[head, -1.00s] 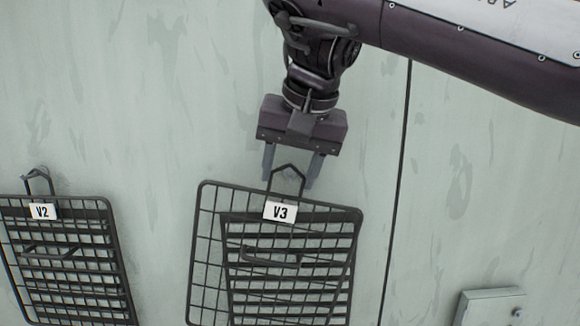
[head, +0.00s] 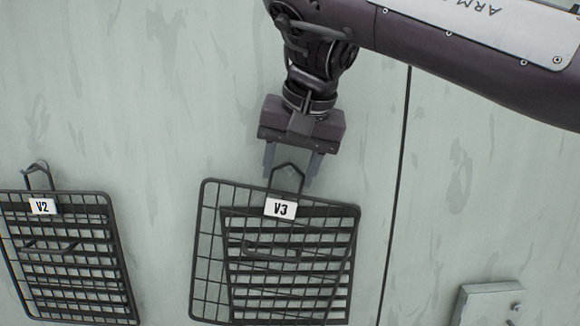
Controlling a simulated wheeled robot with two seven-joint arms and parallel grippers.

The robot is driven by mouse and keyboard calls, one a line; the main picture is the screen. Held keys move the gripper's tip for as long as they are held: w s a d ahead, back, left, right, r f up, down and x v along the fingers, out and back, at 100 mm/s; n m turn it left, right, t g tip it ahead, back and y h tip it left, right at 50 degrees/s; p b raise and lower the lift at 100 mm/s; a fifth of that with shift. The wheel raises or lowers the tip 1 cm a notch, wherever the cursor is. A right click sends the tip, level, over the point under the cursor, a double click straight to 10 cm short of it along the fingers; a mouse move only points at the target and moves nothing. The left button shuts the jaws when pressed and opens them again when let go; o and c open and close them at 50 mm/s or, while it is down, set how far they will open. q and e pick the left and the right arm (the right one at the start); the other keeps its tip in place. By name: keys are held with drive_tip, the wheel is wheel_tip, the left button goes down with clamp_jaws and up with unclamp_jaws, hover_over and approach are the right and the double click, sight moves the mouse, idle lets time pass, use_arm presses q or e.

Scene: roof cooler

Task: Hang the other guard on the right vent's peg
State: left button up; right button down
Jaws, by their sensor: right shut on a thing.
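My right gripper (head: 293,168) points down, shut on the wire loop (head: 287,172) at the top of a dark mesh guard (head: 207,245). This guard hangs in front of the louvred right vent (head: 290,290), with its left part reaching past the vent's left side. A white V3 label (head: 281,208) shows at the guard's top. The vent's peg cannot be made out, so I cannot tell whether the loop is on it. The other guard (head: 122,260) hangs by its loop (head: 38,172) over the left vent, with a V2 label (head: 42,206). My left gripper is not in view.
Both vents are on a pale, stained panel (head: 160,90). A dark vertical seam (head: 400,170) runs right of the V3 guard. A small grey box (head: 485,302) sits at lower right. The panel between the guards is clear.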

drive_tip(key=c, duration=0.6)
unclamp_jaws()
drive_tip(key=shift+s, duration=0.1)
drive_tip(key=shift+o, duration=0.2)
